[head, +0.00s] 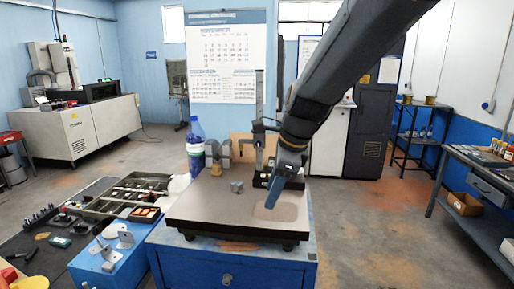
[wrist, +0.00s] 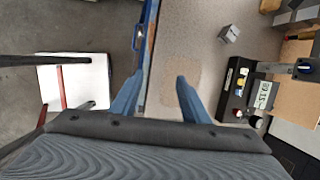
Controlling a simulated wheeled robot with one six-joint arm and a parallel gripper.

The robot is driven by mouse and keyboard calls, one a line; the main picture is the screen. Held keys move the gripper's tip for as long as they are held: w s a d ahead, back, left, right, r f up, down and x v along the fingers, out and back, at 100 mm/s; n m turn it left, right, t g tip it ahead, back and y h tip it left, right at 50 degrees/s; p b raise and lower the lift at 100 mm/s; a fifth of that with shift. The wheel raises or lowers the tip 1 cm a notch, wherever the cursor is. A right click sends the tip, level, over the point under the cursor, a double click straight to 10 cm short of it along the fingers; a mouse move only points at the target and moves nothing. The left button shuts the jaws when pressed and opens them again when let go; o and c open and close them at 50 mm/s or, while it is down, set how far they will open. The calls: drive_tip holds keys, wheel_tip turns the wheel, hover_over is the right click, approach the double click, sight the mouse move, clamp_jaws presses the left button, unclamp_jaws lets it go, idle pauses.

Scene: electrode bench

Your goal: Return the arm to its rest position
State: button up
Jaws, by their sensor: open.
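My arm reaches down from the upper right of the head view. My gripper (head: 274,194) points down over the right part of the grey surface plate (head: 200,213), above a lighter patch on it. In the wrist view my gripper (wrist: 157,92) has its two blue fingers apart, with nothing between them. The plate (wrist: 190,35) lies beneath, and its edge runs near the left finger. I cannot tell the exact height of the fingertips above the plate.
A small grey block (head: 237,187) sits on the plate. Behind it stand a blue-capped bottle (head: 195,148) and a gauge stand (head: 259,125). A black device with a display (wrist: 264,94) is right of my fingers. A tray of tools (head: 128,196) lies left.

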drive_tip(key=s+d+f+n+h, duration=0.3)
drive_tip(key=s+d+f+n, duration=0.9)
drive_tip(key=s+d+n, duration=0.55)
drive_tip(key=w+a+f+n+g+b, duration=0.1)
drive_tip(key=w+a+f+b, duration=0.1)
drive_tip(key=f+b, duration=0.5)
drive_tip(key=shift+w+f+b, duration=0.35)
drive_tip(key=shift+w+f, duration=0.15)
drive_tip(key=shift+f, duration=0.05)
